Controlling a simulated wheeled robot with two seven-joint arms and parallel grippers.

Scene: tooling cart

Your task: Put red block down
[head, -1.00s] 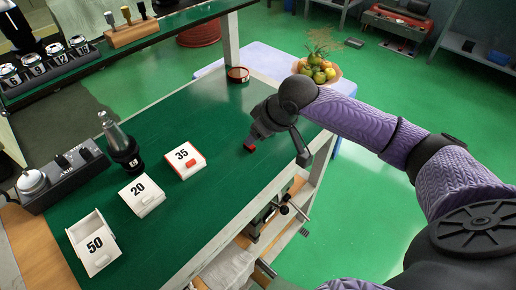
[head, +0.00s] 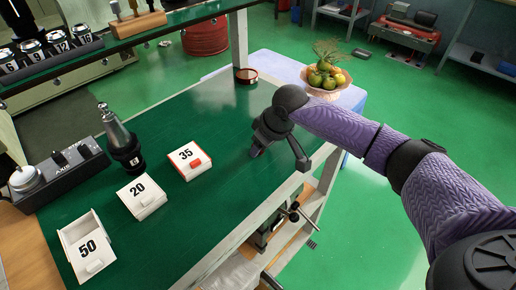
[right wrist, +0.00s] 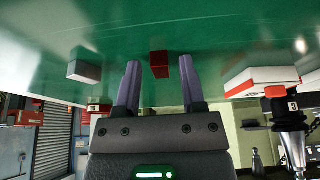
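The red block (right wrist: 159,64) is on the green work surface in the right wrist view, in line with the gap between my right fingertips. My right gripper (right wrist: 160,74) is open, with space between each finger and the block. In the head view, my right gripper (head: 256,152) points down close to the green surface (head: 228,112), right of the white box marked 35 (head: 187,153). The red block is hidden there behind the gripper. My left gripper is not in view.
A small grey-white block (right wrist: 85,72) lies left of the red block in the right wrist view. White boxes marked 20 (head: 141,196) and 50 (head: 86,248) and a dark tool holder (head: 124,147) stand left.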

